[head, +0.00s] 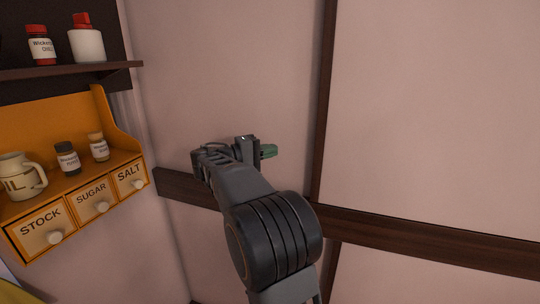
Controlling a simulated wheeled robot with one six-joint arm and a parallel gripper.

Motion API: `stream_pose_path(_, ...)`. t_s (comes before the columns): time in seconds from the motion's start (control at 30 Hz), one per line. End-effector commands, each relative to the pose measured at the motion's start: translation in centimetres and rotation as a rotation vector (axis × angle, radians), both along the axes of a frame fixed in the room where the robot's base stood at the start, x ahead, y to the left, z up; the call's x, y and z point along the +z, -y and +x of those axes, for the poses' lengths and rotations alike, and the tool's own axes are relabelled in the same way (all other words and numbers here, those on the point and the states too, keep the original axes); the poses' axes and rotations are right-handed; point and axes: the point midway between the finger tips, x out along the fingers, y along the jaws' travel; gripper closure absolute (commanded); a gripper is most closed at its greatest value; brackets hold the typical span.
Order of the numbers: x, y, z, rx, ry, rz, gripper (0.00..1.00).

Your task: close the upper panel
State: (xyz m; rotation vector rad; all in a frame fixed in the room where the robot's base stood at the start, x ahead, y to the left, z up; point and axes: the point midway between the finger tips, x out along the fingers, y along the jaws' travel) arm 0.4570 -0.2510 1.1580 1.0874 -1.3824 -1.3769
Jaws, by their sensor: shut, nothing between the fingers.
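An orange shelf unit (55,120) with drawers marked STOCK, SUGAR and SALT hangs at the left, holding a jug (19,178) and small jars. A dark shelf (75,70) above it bears two red-capped containers. Dark beams (430,232) cross the pale wall. The right side looks clear.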

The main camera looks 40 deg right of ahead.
Motion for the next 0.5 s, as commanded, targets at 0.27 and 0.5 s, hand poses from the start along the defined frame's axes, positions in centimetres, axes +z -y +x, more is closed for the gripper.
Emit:
stream_pose_path(0.27,0.1,5.3,-1.3,-0.001,-0.001,0.002,1.0)
stream_pose_path(0.5,0.1,7.8,-3.2,0.004,-0.001,0.002,1.0)
